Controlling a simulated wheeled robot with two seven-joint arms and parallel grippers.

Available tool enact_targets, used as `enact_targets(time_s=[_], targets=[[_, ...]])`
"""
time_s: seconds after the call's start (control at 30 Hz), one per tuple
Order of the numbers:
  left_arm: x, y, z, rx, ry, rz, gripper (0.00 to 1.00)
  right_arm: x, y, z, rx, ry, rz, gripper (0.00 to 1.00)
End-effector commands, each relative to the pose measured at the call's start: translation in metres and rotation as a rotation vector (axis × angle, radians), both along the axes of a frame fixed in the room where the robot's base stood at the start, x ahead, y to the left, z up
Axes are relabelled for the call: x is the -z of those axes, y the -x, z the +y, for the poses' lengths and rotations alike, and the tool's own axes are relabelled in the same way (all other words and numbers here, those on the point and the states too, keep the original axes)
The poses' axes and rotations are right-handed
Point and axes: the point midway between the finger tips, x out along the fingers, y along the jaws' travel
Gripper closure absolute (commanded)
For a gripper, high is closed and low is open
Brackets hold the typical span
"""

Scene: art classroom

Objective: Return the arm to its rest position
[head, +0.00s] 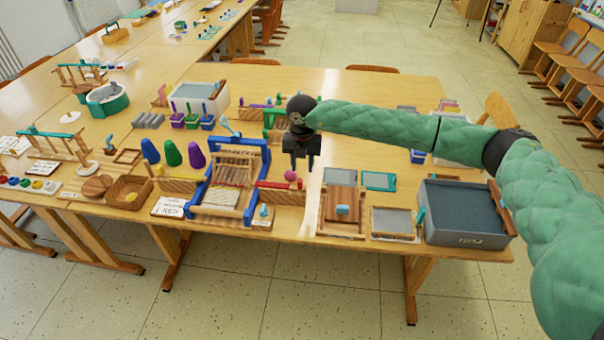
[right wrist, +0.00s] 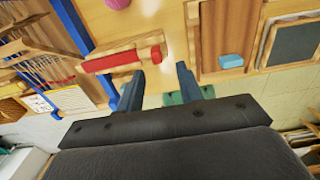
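My right arm (head: 400,127), in a green padded sleeve, reaches in from the right across the table. Its dark right gripper (head: 303,165) hangs over the table, just right of the blue-framed loom (head: 235,170). In the right wrist view the two fingers of the right gripper (right wrist: 160,75) stand apart with nothing between them. A wooden block with a red bar (right wrist: 120,60) shows beyond the fingers, to the left. My left gripper is not in view.
The wooden table (head: 340,85) is crowded. A pink ball (head: 291,176) is close to the gripper. A wooden press (head: 340,205), a framed screen (head: 393,222) and a grey tub (head: 462,212) line the front edge below my arm. The back of the table is clearer.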

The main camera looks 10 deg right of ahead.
Motion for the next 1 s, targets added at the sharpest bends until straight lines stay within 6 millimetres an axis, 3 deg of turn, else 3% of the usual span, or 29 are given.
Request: enact_targets(time_s=[0.53,0.67,0.77,0.9,1.0], targets=[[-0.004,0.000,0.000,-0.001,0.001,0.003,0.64,-0.005,0.000,0.000,0.000,0.000,0.000,0.64],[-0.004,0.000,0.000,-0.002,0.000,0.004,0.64,0.000,0.006,0.012,-0.016,-0.040,0.007,0.64],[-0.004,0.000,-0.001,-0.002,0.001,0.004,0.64,0.009,0.022,0.044,-0.056,-0.145,0.024,0.64],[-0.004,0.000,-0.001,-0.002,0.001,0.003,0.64,0.017,0.060,0.114,-0.127,-0.401,0.053,0.64],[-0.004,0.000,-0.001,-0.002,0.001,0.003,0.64,0.011,0.088,0.163,-0.159,-0.606,0.065,0.64]])
